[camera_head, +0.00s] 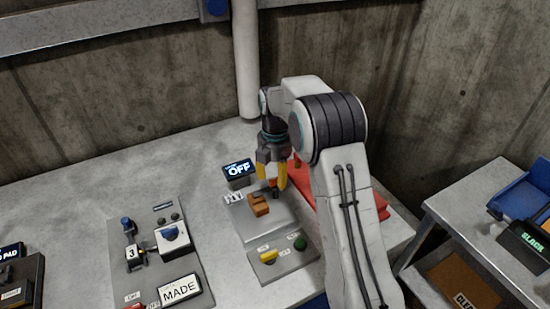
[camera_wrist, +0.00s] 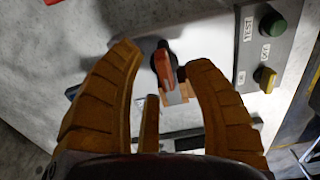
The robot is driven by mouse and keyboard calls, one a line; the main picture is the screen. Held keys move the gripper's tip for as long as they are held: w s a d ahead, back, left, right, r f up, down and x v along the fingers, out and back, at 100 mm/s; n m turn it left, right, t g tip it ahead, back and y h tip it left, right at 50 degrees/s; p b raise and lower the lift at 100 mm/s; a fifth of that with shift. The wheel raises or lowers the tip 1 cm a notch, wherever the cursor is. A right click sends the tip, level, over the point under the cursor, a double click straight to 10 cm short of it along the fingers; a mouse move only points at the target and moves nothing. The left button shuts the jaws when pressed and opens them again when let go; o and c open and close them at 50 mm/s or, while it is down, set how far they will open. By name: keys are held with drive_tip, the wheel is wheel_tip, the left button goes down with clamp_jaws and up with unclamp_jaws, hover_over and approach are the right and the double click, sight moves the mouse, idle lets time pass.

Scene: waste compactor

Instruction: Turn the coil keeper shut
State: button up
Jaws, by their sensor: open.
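A small turning piece that I take for the coil keeper (camera_wrist: 161,62) shows in the wrist view, with an orange-red lever and a dark round part. In the head view my gripper (camera_head: 271,180) points down over the grey panel (camera_head: 284,224), close to the dark piece there. An orange-brown block (camera_head: 259,204) sits just in front of the fingers. A display reading OFF (camera_head: 238,170) stands behind the panel. Whether the keeper is turned open or shut is unclear.
The panel's front carries a yellow knob (camera_head: 268,256) and a green button (camera_head: 300,242). Another panel with a MADE sign (camera_head: 180,290) and blue knob (camera_head: 171,233) is to the left. A red object (camera_head: 376,207) lies behind my arm. Concrete walls stand behind.

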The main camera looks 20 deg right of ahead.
wheel_tip(320, 180, up, 11)
drive_tip(key=shift+f, duration=0.15)
idle(0.4)
idle(0.4)
